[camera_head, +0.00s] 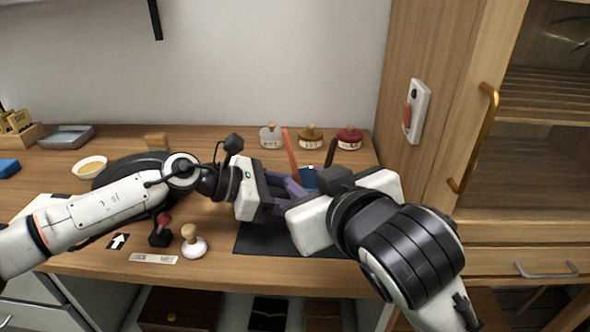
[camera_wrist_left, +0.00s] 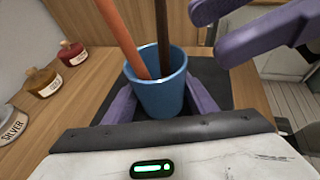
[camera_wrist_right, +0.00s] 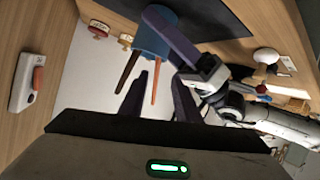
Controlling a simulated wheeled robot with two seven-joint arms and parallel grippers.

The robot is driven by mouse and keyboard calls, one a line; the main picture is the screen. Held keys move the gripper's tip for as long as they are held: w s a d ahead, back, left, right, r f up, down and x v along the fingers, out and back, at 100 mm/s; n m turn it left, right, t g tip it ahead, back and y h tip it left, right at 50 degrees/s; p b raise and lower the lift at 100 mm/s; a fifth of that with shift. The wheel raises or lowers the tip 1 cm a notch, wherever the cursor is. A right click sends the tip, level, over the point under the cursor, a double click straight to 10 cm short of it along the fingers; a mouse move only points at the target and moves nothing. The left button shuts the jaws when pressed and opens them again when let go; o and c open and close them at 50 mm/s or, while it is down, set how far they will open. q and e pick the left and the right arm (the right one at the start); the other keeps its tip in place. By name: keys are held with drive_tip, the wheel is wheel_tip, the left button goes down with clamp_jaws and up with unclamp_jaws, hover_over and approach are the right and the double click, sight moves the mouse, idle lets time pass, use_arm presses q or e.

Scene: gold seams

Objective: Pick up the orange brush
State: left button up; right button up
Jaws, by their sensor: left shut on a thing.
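The orange brush (camera_head: 290,150) stands in a blue cup (camera_head: 309,179), its long handle leaning up and out. It also shows in the left wrist view (camera_wrist_left: 122,35) and the right wrist view (camera_wrist_right: 156,82). A dark brown handle (camera_wrist_left: 162,35) stands beside it in the cup. My left gripper (camera_wrist_left: 162,92) is shut on the blue cup, one purple finger on each side. My right gripper (camera_wrist_right: 157,92) is open and empty close to the handles. In the left wrist view its fingers are apart, to the right of the brown handle. The brush head is hidden inside the cup.
A dark mat (camera_head: 262,238) lies under the arms. A white-based wooden stamp (camera_head: 194,242) stands in front. A wooden cabinet (camera_head: 425,60) bounds the right side.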

sight(295, 167)
drive_tip(key=x, duration=0.3)
drive_tip(key=shift+w+a, duration=0.1)
drive_tip(key=shift+w, duration=0.25)
drive_tip(key=shift+r+x, duration=0.2)
drive_tip(key=shift+x, duration=2.55)
drive_tip(key=shift+w, duration=0.15)
drive_tip(key=shift+c, duration=0.5)
clamp_jaws()
